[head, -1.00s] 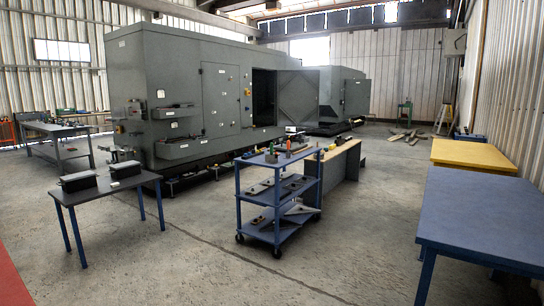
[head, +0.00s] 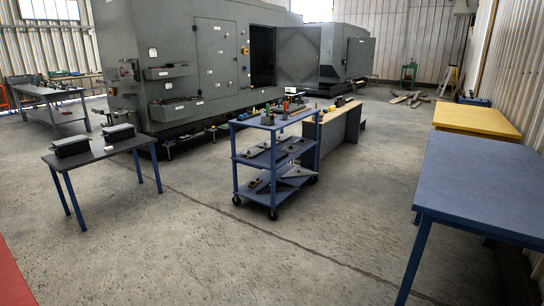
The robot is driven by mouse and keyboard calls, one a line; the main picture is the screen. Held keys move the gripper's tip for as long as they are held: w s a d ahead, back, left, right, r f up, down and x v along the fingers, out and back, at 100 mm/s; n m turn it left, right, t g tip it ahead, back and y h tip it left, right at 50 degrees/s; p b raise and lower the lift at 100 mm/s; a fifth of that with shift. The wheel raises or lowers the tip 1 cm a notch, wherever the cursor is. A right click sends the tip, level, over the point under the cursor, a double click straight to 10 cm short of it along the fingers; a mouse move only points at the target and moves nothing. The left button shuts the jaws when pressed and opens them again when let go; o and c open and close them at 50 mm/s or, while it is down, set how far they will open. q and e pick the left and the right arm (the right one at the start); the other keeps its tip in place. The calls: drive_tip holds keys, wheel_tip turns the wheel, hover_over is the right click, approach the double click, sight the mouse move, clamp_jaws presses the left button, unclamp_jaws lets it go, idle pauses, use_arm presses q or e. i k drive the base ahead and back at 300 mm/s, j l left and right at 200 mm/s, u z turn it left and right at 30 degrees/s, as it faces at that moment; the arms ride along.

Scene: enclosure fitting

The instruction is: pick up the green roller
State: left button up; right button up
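A small upright green piece (head: 268,119) stands on the top shelf of the blue three-shelf cart (head: 240,156) in the middle of the head view. It may be the green roller, but it is too small to tell its shape for sure. Small reddish and dark pieces stand near it on the same shelf. Neither of my grippers shows in the view.
Grey machine enclosures (head: 215,80) stand behind the cart. A wooden-topped bench (head: 335,116) is close behind it. A dark table (head: 100,149) with two boxes is left, blue (head: 485,190) and yellow (head: 478,119) tables right. The floor in front is clear.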

sight(267, 105)
drive_tip(key=i+l, duration=0.15)
drive_tip(key=i, duration=0.2)
drive_tip(key=i+l, duration=0.2)
drive_tip(key=i, duration=0.15)
drive_tip(key=i+l, duration=0.15)
drive_tip(key=i, duration=0.25)
drive_tip(key=i+j+u, duration=0.1)
drive_tip(key=i+u, duration=0.4)
drive_tip(key=i, duration=0.15)
drive_tip(key=i+l+u, duration=0.15)
drive_tip(key=i+u, duration=0.3)
drive_tip(key=i, duration=0.15)
drive_tip(key=i+u, duration=0.15)
drive_tip(key=i, duration=1.55)
drive_tip(key=i+z, duration=0.35)
drive_tip(key=i+j+z, duration=0.25)
drive_tip(key=i+z, duration=0.15)
drive_tip(key=i+j+z, duration=0.35)
drive_tip(key=i+l, duration=0.05)
